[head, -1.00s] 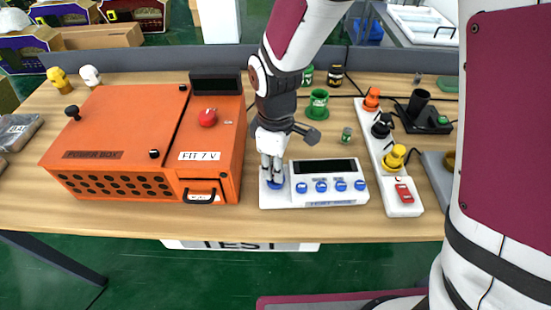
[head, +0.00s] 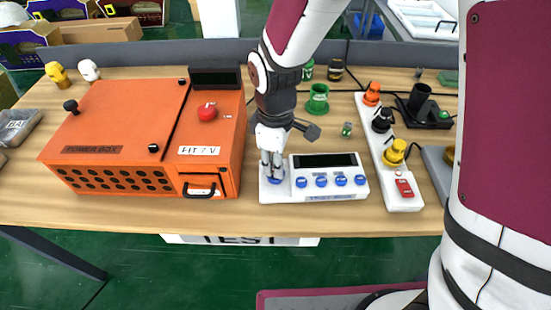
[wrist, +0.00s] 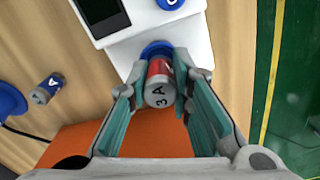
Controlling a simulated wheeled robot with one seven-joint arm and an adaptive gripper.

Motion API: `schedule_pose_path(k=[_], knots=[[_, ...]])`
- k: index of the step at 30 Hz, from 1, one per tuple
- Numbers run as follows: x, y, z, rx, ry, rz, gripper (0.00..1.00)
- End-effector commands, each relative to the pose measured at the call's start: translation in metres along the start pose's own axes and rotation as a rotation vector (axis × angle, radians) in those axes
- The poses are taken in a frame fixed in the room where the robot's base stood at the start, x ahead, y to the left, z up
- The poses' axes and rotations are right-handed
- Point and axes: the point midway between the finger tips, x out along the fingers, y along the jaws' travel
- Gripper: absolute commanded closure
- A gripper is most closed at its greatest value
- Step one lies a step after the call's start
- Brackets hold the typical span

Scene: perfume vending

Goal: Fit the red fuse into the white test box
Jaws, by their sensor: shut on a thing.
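The white test box (head: 330,190) stands on the table with a dark display and a row of blue buttons. Its blue socket (wrist: 157,48) is at the left end in the head view. My gripper (head: 271,166) points down over that end. In the wrist view its fingers are shut on the red fuse (wrist: 158,68), which has a grey end marked "3 A". The fuse is in line with the blue socket and overlaps it in the picture. I cannot tell how deep it sits, as the fingers hide its lower part.
The orange power box (head: 110,125) stands close on the left. A white strip (head: 402,198) with coloured plugs is on the right. A small blue-and-grey fuse (wrist: 47,88) lies on the table in the wrist view. A green socket (head: 318,99) stands behind the test box.

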Motion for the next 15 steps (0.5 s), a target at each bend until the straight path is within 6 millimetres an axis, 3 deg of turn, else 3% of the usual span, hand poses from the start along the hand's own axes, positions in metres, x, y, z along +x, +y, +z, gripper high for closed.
schedule_pose_path(k=[15], knots=[[0.01, 0.0002, 0.0001, 0.0, 0.0, 0.0, 1.0]])
